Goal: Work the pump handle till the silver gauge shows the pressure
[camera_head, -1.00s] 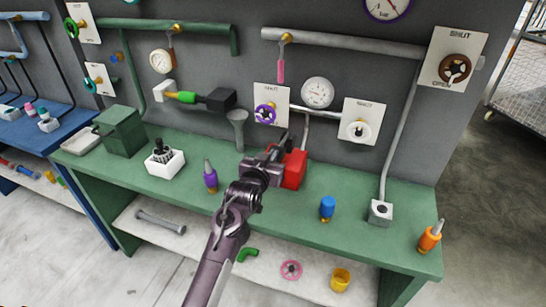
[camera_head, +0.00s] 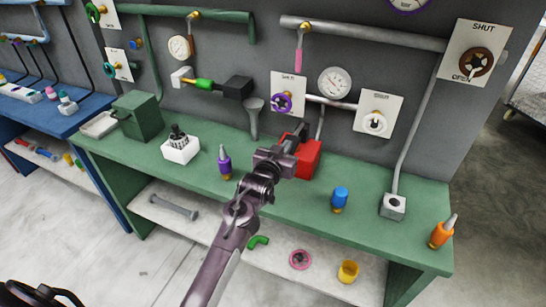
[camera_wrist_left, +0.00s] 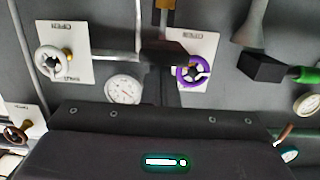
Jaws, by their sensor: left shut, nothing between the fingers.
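A red box (camera_head: 309,162), apparently the pump's body, stands at the back of the green bench. My left gripper (camera_head: 299,136) is shut and empty, over the box's left side and top. It hides part of the box, and I cannot make out a separate pump handle or tell whether the gripper touches it. The silver-rimmed gauge (camera_head: 335,82) is on the wall above the box. It also shows in the left wrist view (camera_wrist_left: 124,89), where the picture is upside down. Its needle is too small to read. My right gripper is not in view.
A purple valve wheel (camera_head: 283,103) and a white valve wheel (camera_head: 374,122) flank the silver gauge. A grey funnel (camera_head: 254,116) is left of the red box.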

